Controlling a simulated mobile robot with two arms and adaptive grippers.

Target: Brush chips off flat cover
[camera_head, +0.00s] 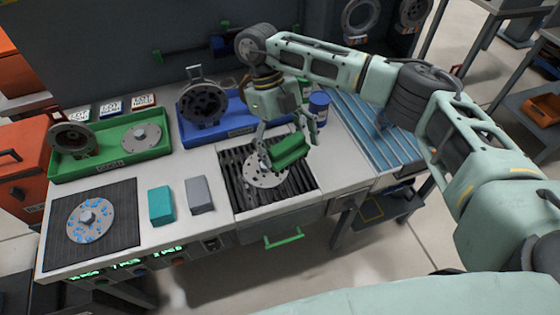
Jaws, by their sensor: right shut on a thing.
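A flat round metal cover (268,179) with holes lies on a black slotted grate (236,196) in the middle of the bench. My right gripper (288,146) is shut on a green block-shaped brush (291,153) and holds it over the cover's upper right part. The brush and fingers hide part of the cover. Whether the brush touches the cover, I cannot tell. Chips on this cover are too small to make out. My left gripper is not in view.
Left of the grate are a grey block (199,195), a teal block (161,206) and a black mat (124,238) with a blue-spotted disc (90,220). Behind stand a green tray (100,168) and a blue tray (238,128) with metal parts. A blue ribbed surface (361,139) lies right.

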